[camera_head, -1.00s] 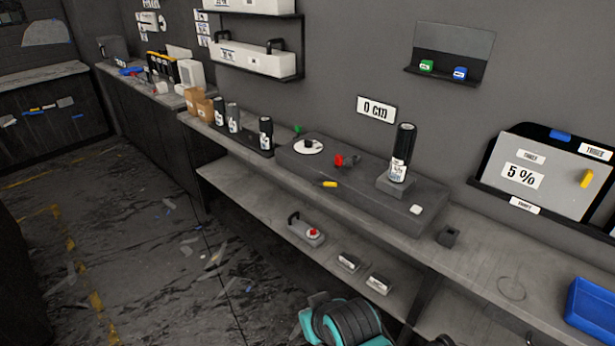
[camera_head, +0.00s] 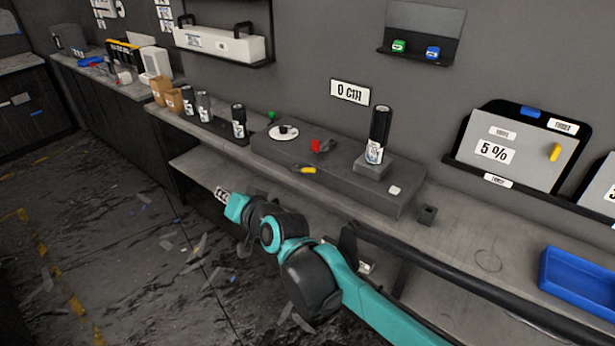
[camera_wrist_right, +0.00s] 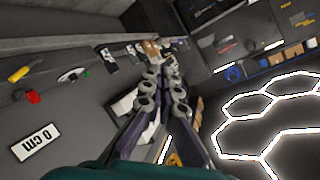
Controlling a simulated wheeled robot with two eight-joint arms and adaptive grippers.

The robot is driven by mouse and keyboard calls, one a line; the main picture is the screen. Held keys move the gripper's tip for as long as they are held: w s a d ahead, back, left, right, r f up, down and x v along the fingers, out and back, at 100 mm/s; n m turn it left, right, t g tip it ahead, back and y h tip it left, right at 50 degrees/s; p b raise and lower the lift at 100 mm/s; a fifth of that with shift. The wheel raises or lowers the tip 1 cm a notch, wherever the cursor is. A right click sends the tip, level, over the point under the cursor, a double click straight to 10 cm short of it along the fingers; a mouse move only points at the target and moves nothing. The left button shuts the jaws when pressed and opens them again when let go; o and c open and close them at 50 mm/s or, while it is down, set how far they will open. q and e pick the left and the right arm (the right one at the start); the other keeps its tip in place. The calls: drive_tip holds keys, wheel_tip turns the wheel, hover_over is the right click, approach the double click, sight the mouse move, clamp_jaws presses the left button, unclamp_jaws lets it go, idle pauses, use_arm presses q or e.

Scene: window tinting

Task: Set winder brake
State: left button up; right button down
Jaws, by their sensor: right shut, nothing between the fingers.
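The winder is a dark grey box (camera_head: 275,150) on the long bench. On it are a white disc with a black hub (camera_head: 283,132), a red knob (camera_head: 318,146), a yellow-tipped lever (camera_head: 307,170), a green knob (camera_head: 271,116) and a white button (camera_head: 394,190). I cannot tell which part is the brake. A dark labelled roll (camera_head: 379,135) stands upright on a block at its right. My right gripper (camera_head: 222,195) is in front of the bench, left of the lever and apart from it. Its fingers (camera_wrist_right: 168,65) are together and empty in the right wrist view, where the red knob (camera_wrist_right: 32,96) lies left. My left gripper is out of view.
Several labelled rolls (camera_head: 239,123) stand on the bench left of the winder. A small dark block (camera_head: 427,215) and a blue tray (camera_head: 582,278) are to the right. A "0 cm" sign (camera_head: 349,92) hangs behind. My arm covers much of the lower shelf.

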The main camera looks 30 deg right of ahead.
drive_tip(key=w+d+r+m+t+h, duration=0.2)
drive_tip(key=w+d+r+m+t, duration=0.15)
drive_tip(key=w+r+m, duration=0.5)
drive_tip(key=w+d+f+m+t+h+p, duration=0.1)
drive_tip(key=w+d+f+m+h+p, duration=0.1)
drive_tip(key=w+d+m+h, duration=0.8)
drive_tip(key=s+d+f+m+g+h, duration=0.1)
drive_tip(key=d+f+m+g+h, duration=0.1)
drive_tip(key=f+m, duration=0.4)
drive_tip(key=s+d+f+m+g+h+p, duration=0.1)
drive_tip(key=d+f+m+g+h, duration=0.1)
drive_tip(key=d+f+m+g, duration=0.2)
drive_tip(key=s+d+f+m+g+h, duration=0.2)
drive_tip(key=d+f+m+g, duration=0.2)
drive_tip(key=f, duration=1.2)
drive_tip(key=m+g, duration=0.3)
drive_tip(key=m, duration=0.3)
drive_tip(key=shift+f, duration=0.25)
